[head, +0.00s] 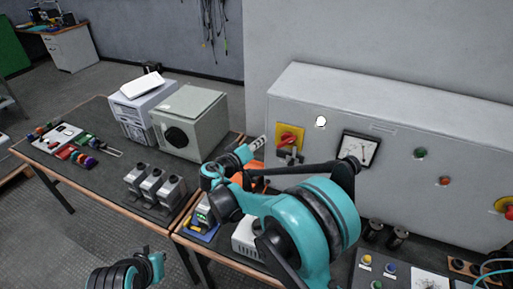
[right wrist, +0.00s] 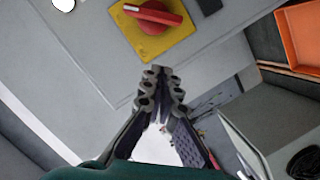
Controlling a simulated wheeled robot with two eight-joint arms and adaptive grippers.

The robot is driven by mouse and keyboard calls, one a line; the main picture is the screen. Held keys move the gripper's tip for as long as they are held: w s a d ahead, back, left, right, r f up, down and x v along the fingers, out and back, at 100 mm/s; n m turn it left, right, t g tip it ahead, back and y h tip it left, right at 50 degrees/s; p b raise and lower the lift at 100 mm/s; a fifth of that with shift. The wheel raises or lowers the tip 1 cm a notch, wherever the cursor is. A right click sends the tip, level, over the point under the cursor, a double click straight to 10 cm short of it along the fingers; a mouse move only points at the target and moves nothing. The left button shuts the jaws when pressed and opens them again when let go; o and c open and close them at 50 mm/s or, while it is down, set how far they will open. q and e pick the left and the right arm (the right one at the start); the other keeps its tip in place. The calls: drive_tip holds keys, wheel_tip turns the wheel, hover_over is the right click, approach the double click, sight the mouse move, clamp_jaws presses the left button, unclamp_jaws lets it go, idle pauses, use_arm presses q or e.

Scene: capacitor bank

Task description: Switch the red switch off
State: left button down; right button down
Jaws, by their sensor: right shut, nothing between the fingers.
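The red switch (head: 288,139) is a red rotary handle on a yellow square plate, on the front of the grey cabinet. In the right wrist view, the red handle (right wrist: 152,14) lies slantwise across the yellow plate (right wrist: 150,42), above the fingertips. My right gripper (head: 258,144) is shut and empty, just left of the switch in the head view. Its fingertips (right wrist: 160,88) are together and appear apart from the handle. My left arm shows only in part at the bottom left; its gripper cannot be made out.
The grey cabinet (head: 380,100) also carries a dial meter (head: 357,149), a green button (head: 420,153) and an orange button (head: 445,181). An orange tray (right wrist: 303,35) is at the wrist view's upper right. Metal boxes and small parts crowd the left bench (head: 107,180).

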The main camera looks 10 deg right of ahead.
sight(287, 141)
drive_tip(key=w+d+f+b, duration=0.2)
drive_tip(key=d+f, duration=0.1)
drive_tip(key=d, duration=0.2)
drive_tip(key=shift+d+f, duration=0.35)
drive_tip(key=shift+d, duration=0.05)
